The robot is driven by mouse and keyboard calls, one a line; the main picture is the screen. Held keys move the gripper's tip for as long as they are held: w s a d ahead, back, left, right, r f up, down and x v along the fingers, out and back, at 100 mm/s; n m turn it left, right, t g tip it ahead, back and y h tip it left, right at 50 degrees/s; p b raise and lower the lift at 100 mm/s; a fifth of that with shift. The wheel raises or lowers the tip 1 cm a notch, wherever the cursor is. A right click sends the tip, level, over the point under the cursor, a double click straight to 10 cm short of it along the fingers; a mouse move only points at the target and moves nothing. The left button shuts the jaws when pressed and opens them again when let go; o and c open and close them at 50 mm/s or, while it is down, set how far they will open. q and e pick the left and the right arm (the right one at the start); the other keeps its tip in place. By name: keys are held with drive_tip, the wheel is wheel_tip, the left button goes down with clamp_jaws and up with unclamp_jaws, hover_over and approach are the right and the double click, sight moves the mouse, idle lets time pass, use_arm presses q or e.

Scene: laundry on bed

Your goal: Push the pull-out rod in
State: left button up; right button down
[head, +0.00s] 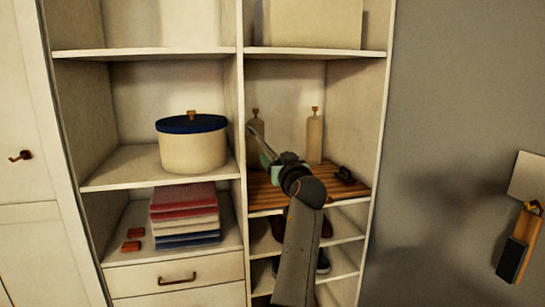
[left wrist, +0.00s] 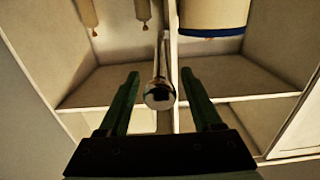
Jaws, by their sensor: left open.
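The pull-out rod is a thin metal bar with a shiny rounded end (left wrist: 159,94). In the left wrist view it juts toward the camera from the shelf divider, its end between my gripper's fingers as seen there. In the head view the rod (head: 260,138) shows as a slim grey bar slanting down from the divider toward my left gripper (head: 271,161). My left gripper also fills the lower left wrist view (left wrist: 162,85); its dark green fingers are open, with gaps on both sides of the rod end. Contact cannot be told. My right gripper is not in view.
The divider (head: 242,150) stands beside the rod. A cream basket with a blue lid (head: 192,149) and folded cloths (head: 185,215) sit left of it. A slatted wooden board (head: 268,196) and a bottle-like object (head: 314,138) are on the right.

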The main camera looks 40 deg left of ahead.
use_arm(q)
drive_tip(key=shift+w+a, duration=0.25)
drive_tip(key=shift+c, duration=0.3)
clamp_jaws()
idle(0.4)
idle(0.8)
